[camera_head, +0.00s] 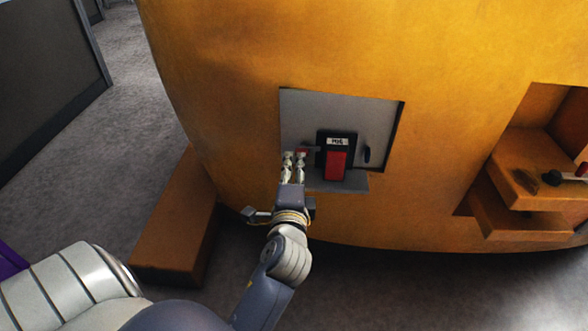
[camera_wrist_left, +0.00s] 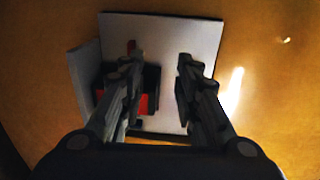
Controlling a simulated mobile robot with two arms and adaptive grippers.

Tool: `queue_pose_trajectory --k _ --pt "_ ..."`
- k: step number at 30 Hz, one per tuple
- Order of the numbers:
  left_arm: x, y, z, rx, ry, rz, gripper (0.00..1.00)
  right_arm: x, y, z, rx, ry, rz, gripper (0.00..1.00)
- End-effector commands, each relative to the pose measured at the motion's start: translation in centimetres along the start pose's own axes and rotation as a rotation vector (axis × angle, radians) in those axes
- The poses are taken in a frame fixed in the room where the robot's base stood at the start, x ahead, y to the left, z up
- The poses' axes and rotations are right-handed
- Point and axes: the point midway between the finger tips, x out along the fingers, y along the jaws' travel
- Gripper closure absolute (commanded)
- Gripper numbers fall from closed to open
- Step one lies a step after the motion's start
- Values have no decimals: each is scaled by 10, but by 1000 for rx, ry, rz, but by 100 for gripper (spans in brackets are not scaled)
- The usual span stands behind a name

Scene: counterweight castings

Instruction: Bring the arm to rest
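My left gripper (camera_head: 294,164) is at the left part of a recess in the orange casting, just left of a black box with a red front. In the left wrist view the fingers of the same gripper (camera_wrist_left: 158,85) stand apart with a clear gap between them, and nothing is held. The black and red box (camera_head: 337,162) stands in the recess with a small white label on top; part of its red front (camera_wrist_left: 146,103) shows behind one finger in the left wrist view. My right gripper is in neither view.
The recess has a grey back plate (camera_head: 309,107) and a grey ledge (camera_head: 350,184). The large orange casting (camera_head: 230,60) fills the middle. An orange block (camera_head: 172,235) lies at lower left. Orange shelves (camera_head: 530,172) with small tools are at right. Grey floor (camera_head: 80,180) is clear at left.

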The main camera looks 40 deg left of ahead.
Motion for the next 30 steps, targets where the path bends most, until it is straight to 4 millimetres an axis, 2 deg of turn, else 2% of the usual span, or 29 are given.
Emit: queue_pose_trajectory --k 6,12,22,23,26,29,30 --pt "0 -1 0 1 -1 2 70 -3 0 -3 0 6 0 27" --pt "0 0 0 1 -1 1 70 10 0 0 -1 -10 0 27" --pt "-1 5 1 -20 0 18 70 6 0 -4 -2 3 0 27" --pt "-2 9 2 -39 1 34 70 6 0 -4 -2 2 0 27" --pt "-13 41 7 -166 -1 151 70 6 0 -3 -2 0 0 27" --pt "-38 92 12 -371 -24 360 70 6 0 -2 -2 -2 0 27" --pt "-53 114 13 -454 -43 456 70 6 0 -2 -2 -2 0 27"
